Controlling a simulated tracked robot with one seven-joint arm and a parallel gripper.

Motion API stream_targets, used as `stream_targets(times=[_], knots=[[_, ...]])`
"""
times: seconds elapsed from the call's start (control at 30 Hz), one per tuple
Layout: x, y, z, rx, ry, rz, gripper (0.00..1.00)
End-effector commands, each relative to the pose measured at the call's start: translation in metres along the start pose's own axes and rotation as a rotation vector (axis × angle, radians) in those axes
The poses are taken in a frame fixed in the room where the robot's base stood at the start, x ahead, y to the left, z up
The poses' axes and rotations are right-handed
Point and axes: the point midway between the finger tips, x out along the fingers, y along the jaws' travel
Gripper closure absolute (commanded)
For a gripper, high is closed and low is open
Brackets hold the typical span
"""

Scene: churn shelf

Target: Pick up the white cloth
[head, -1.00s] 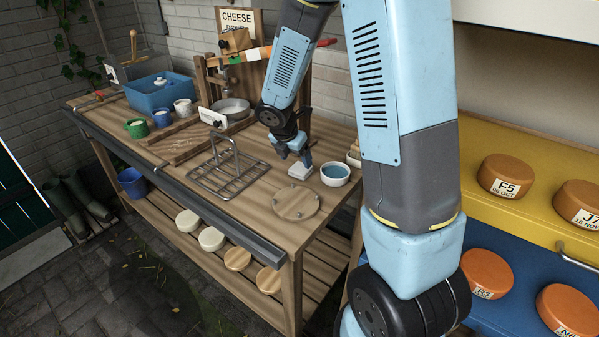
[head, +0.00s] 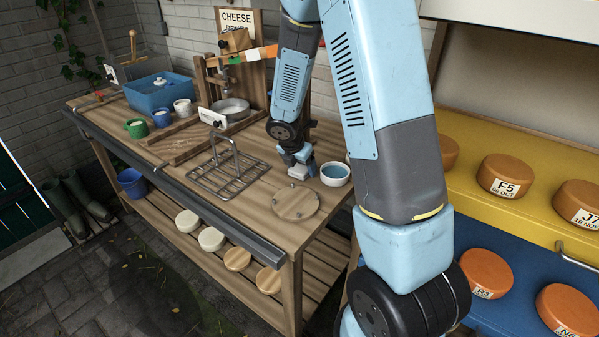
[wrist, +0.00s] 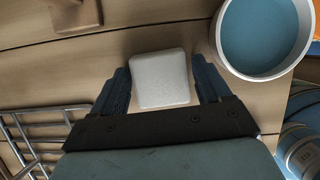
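The white cloth (wrist: 160,79) is a small, pale folded square lying flat on the wooden bench top. In the wrist view it sits between the two dark fingers of my gripper (wrist: 161,85). The fingers are open, with a narrow gap of wood showing on each side of the cloth. In the head view my gripper (head: 296,160) points down over the cloth (head: 300,171), hiding most of it.
A white bowl with blue content (head: 335,174) stands close to the right of my gripper. A wire rack (head: 228,178) is to the left, and a round wooden board (head: 296,203) lies in front. The bench's front edge (head: 200,207) has a dark rail.

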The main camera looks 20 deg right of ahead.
Motion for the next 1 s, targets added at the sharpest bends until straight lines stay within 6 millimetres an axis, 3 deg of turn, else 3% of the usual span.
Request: stream_targets(times=[0.37, 0.73, 0.9, 1.0], knots=[[0.0, 0.0, -0.001, 0.0, 0.001, -0.001, 0.64], [-0.007, 0.0, 0.003, 0.001, 0.0, 0.001, 0.64], [-0.029, 0.0, 0.013, 0.005, -0.001, 0.004, 0.64], [-0.048, -0.002, 0.006, 0.0, -0.001, 0.004, 0.64]])
